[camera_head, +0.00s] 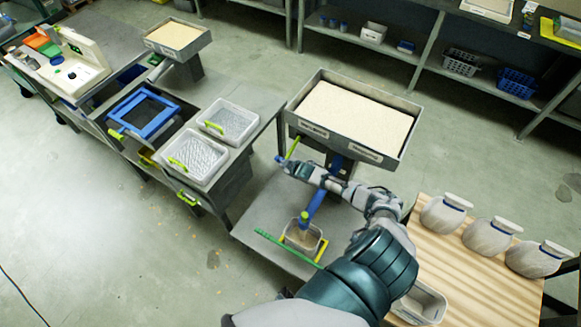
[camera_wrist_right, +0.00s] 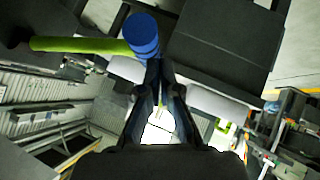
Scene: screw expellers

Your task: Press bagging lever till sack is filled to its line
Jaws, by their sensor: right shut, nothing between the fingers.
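The bagging lever's green handle (camera_head: 293,147) sticks out at the left front of the hopper (camera_head: 406,140), with a blue end beside it. In the right wrist view the green handle (camera_wrist_right: 80,45) and a blue round end (camera_wrist_right: 141,33) are just beyond my fingertips. My right gripper (camera_head: 284,162) is shut and empty, close to the lever; I cannot tell if it touches. Under the blue spout (camera_head: 316,203) stands an open sack (camera_head: 303,238) with brownish material inside. Its fill line cannot be made out. My left gripper is not in view.
Three tied pale sacks (camera_head: 489,236) stand on the wooden table (camera_head: 470,285) at right, with a grey bin (camera_head: 421,302) near its edge. A grey bench with white trays (camera_head: 230,121) and a blue frame (camera_head: 144,113) stands left.

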